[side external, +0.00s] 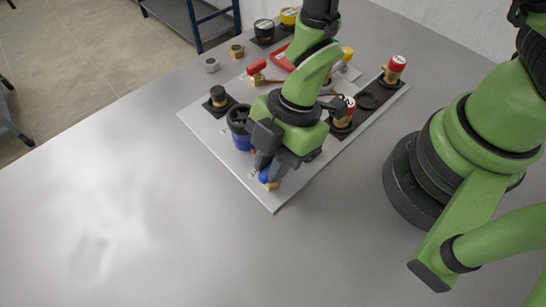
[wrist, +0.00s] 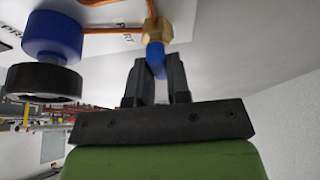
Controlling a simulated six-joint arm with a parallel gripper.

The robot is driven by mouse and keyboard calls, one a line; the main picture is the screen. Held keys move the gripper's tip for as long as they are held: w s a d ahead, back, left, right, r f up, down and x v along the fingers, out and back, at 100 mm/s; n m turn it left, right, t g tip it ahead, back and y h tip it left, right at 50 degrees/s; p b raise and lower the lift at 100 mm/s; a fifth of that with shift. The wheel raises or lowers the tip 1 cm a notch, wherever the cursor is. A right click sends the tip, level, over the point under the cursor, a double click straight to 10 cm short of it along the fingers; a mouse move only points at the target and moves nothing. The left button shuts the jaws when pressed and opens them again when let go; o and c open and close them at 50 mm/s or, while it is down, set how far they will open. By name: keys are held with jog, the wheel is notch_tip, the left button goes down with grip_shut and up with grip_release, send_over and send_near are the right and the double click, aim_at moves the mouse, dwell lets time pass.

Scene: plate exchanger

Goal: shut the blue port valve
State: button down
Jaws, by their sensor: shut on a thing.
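The blue port valve (side external: 265,174) is at the near corner of the light panel, with a blue handle on a brass body (side external: 272,186). In the wrist view its brass body (wrist: 156,28) and blue handle (wrist: 155,55) show at the fingertips. My gripper (side external: 268,165) points down at it with its two dark fingers (wrist: 157,68) on either side of the blue handle, shut on it. The fingers hide part of the handle in both views.
A blue part with a black top (side external: 240,128) stands close left of my gripper, also large in the wrist view (wrist: 52,45). A red-capped brass fitting (side external: 346,112) is to the right. A red-handled valve (side external: 257,70) is farther back. The table's front left is clear.

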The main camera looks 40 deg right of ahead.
jog(key=n, duration=0.2)
jog(key=n+g, duration=0.1)
jog(key=n, duration=0.1)
jog(key=shift+w+g, duration=0.1)
jog(key=shift+g, duration=0.2)
jog(key=n+g+h, duration=0.1)
jog(key=n, duration=0.3)
jog(key=shift+n, duration=0.4)
jog(key=n+g+h, duration=0.1)
jog(key=n+h, duration=0.1)
jog(key=n, duration=0.2)
jog(key=shift+w+a+n, duration=0.1)
jog(key=shift+n, duration=0.2)
jog(key=shift+n+g+h, duration=0.4)
jog(key=shift+n+h, duration=0.4)
jog(key=shift+n, duration=1.2)
jog(key=c, duration=1.1)
grip_release()
